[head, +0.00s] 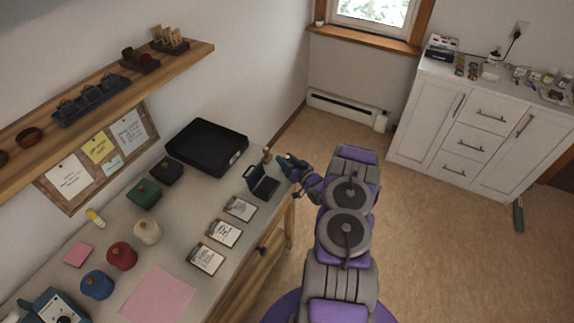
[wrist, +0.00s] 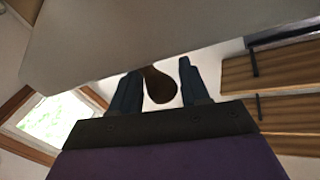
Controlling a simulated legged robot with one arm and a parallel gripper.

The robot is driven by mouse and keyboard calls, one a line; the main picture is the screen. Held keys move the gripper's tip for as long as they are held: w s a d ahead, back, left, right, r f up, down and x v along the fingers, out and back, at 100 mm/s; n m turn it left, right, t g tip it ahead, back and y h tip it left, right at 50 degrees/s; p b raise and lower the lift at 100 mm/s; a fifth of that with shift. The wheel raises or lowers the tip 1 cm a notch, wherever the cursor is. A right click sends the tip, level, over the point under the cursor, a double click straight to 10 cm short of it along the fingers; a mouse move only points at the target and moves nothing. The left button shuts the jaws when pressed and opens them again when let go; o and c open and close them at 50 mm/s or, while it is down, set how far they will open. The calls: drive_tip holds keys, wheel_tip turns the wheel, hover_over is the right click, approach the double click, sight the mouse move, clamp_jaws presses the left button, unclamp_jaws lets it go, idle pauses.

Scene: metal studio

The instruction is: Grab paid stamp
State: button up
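A stamp with a brown wooden handle (head: 267,154) stands upright at the desk's far right corner; I take it for the paid stamp, but no label is readable. My gripper (head: 285,161) is just right of it at the desk edge. In the wrist view, the rounded brown handle (wrist: 160,86) lies between the two dark fingers of my gripper (wrist: 160,85). The fingers are spread, with a narrow gap to the handle on the right side; contact on the left side cannot be told. The stamp's base is hidden in the wrist view.
Several cards (head: 224,233) and colored pots (head: 121,255) occupy the desk (head: 185,228). A wooden shelf (head: 110,95) hangs above.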

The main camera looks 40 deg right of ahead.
drive_tip(key=c, duration=0.7)
